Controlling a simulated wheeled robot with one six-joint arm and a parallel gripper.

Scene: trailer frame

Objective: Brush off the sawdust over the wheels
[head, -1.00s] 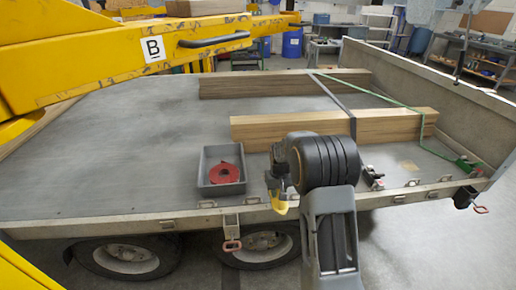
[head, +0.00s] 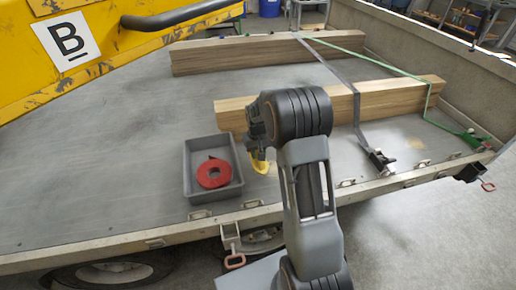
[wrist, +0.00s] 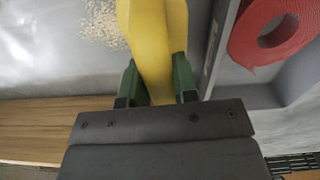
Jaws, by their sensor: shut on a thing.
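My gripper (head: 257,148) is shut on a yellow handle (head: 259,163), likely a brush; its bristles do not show. In the wrist view the handle (wrist: 153,45) runs up between the green fingertips (wrist: 157,82). Pale sawdust (wrist: 104,25) lies scattered on the grey deck, left of the handle in the wrist view. My arm seems to hide this spot in the head view. A tan patch (head: 415,143) also shows on the deck at the right, beyond the strap. Below the front edge, one wheel (head: 113,274) shows partly and another (head: 262,240) is mostly hidden.
A grey tray (head: 190,180) with a red strap roll (head: 214,173) stands just left of my gripper. Timber stacks (head: 385,101) lie behind, under a dark strap (head: 345,82) and a green strap (head: 385,72). A yellow beam (head: 115,30) crosses the upper left. The left deck is clear.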

